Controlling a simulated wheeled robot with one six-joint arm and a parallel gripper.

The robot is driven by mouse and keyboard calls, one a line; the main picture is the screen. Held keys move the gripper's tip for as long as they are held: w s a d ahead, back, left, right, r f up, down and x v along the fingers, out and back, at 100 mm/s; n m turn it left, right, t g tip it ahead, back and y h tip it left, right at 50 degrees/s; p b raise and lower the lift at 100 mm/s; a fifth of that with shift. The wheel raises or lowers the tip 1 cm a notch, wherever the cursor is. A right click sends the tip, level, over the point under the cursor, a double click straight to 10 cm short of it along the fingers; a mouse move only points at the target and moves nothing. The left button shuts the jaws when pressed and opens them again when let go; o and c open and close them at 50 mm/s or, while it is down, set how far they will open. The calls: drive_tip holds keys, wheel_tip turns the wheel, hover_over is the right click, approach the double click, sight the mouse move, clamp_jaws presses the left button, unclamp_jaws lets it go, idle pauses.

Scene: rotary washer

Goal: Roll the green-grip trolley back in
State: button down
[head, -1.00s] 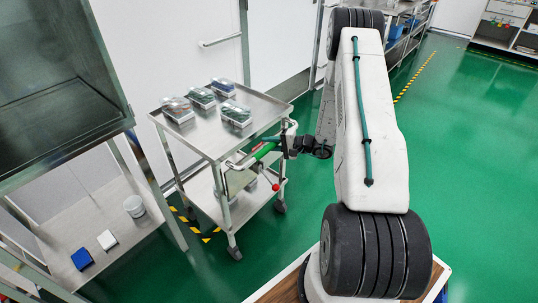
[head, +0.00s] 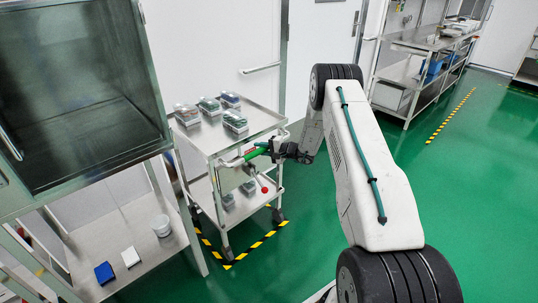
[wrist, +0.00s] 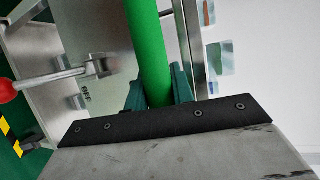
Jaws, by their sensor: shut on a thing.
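The trolley (head: 238,138) is a steel cart with a green grip (head: 256,153) on its push handle. It stands upright by the white wall, with several packs (head: 235,121) on its top shelf. My gripper (head: 272,150) is at the handle in the head view. In the wrist view the green grip (wrist: 149,50) runs between the fingers of my gripper (wrist: 160,92), which is shut on it. A lever with a red knob (head: 264,189) hangs below the handle. The knob also shows in the wrist view (wrist: 7,90). The far wheels are partly hidden.
Yellow-black floor tape (head: 250,247) marks a bay around the trolley's wheels. A steel cabinet (head: 85,100) stands close on the left, above a shelf (head: 128,232) with a white tub. A steel rack (head: 410,75) is at the back right. Green floor is clear to the right.

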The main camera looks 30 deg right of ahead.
drive_tip(key=shift+w+a, duration=0.25)
drive_tip(key=shift+w, duration=0.85)
drive_tip(key=shift+r, duration=0.1)
drive_tip(key=c, duration=1.2)
unclamp_jaws()
drive_tip(key=shift+w+a, duration=0.1)
drive_tip(key=shift+a, duration=0.05)
drive_tip(key=shift+d, duration=0.2)
drive_tip(key=v, duration=0.7)
drive_tip(key=shift+s+d, duration=0.15)
drive_tip(key=shift+s, duration=0.25)
